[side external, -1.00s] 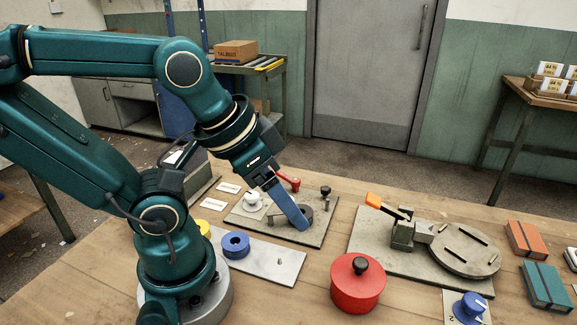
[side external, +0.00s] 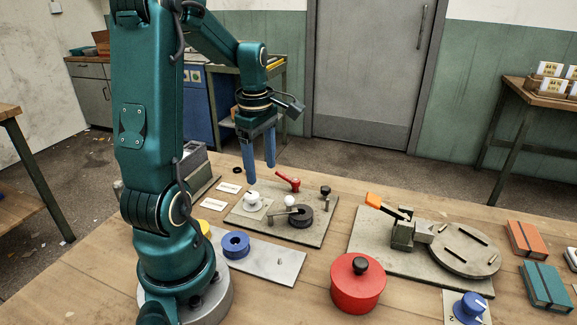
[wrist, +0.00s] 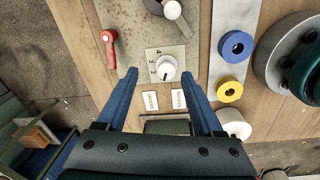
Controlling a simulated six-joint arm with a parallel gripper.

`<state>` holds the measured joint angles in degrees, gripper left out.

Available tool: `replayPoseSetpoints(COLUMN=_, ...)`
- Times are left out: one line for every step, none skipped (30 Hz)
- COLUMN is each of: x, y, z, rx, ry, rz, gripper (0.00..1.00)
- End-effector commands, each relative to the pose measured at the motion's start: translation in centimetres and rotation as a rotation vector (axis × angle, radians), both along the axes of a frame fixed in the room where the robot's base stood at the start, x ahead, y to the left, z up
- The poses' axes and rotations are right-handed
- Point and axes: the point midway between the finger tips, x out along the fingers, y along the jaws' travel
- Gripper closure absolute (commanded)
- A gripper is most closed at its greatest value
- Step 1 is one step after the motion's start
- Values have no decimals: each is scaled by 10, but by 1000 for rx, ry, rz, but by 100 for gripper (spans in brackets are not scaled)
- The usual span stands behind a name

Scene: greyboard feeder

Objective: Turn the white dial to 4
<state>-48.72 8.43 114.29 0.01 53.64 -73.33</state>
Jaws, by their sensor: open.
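The white dial (side external: 252,198) stands on a small pale number plate on a grey board. In the wrist view the dial (wrist: 166,68) shows with a dark pointer mark on its lower left part, and numbers including 4, 3 and 2 are printed at its left; the exact setting is hard to read. My gripper (side external: 261,174) is open and empty, with its blue fingers pointing down above the board, clear of the dial. In the wrist view the dial appears between the fingertips of my gripper (wrist: 160,74).
On the same board are a red lever (side external: 290,182), a dark round crank (side external: 301,216) with a white ball, and a black knob (side external: 325,191). A blue ring (side external: 235,245) sits on a metal plate. A red pot (side external: 357,284) stands at the front.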

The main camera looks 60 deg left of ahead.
Motion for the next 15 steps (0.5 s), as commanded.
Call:
replayPoseSetpoints(x=-8, y=9, z=-8, rx=-22, ry=18, rz=45, gripper=31)
replayPoseSetpoints(x=-11, y=11, z=-11, rx=-32, ry=26, rz=64, gripper=31)
replayPoseSetpoints(x=-15, y=14, z=-14, rx=-43, ry=34, rz=83, gripper=31)
replayPoseSetpoints(x=-17, y=15, z=-16, rx=-48, ry=39, rz=92, gripper=31)
replayPoseSetpoints(x=-19, y=16, z=-17, rx=-52, ry=41, rz=100, gripper=31)
replayPoseSetpoints(x=-20, y=17, z=-19, rx=-53, ry=41, rz=107, gripper=31)
replayPoseSetpoints(x=-21, y=17, z=-20, rx=-54, ry=42, rz=109, gripper=31)
replayPoseSetpoints(x=-21, y=17, z=-23, rx=-55, ry=43, rz=109, gripper=31)
replayPoseSetpoints(x=-21, y=17, z=-27, rx=-55, ry=43, rz=109, gripper=31)
replayPoseSetpoints(x=-21, y=17, z=-30, rx=-55, ry=43, rz=108, gripper=31)
replayPoseSetpoints(x=-21, y=17, z=-34, rx=-55, ry=44, rz=107, gripper=31)
replayPoseSetpoints(x=-21, y=16, z=-40, rx=-55, ry=44, rz=107, gripper=31)
replayPoseSetpoints(x=-21, y=16, z=-44, rx=-55, ry=44, rz=106, gripper=31)
replayPoseSetpoints(x=-21, y=16, z=-48, rx=-55, ry=44, rz=106, gripper=31)
replayPoseSetpoints(x=-21, y=16, z=-52, rx=-55, ry=44, rz=106, gripper=31)
